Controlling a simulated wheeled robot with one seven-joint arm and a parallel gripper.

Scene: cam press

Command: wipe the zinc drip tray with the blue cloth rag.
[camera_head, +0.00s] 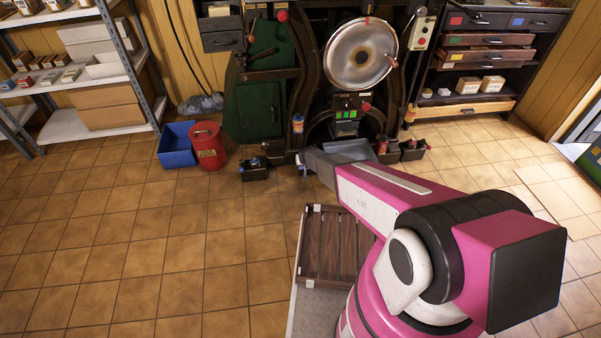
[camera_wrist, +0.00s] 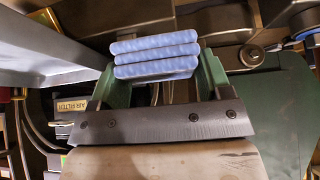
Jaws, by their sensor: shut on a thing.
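The blue cloth rag (camera_wrist: 155,55) shows in the wrist view as a folded stack of soft layers. My gripper (camera_wrist: 156,68) is shut on it, with a green finger at each side. A grey metal tray (camera_head: 352,150), which looks like the zinc drip tray, sits low at the front of the press in the head view, partly hidden behind my arm. A grey metal slab at the upper left of the wrist view may be this tray; I cannot tell whether the rag touches it. In the head view my arm hides the rag and most of my gripper.
The press (camera_head: 360,55) with its big steel wheel stands behind the tray. Black bins (camera_head: 254,169) stand on the floor to its left and right. A red can (camera_head: 206,147) and a blue crate (camera_head: 176,146) stand farther left. The tiled floor at left is clear.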

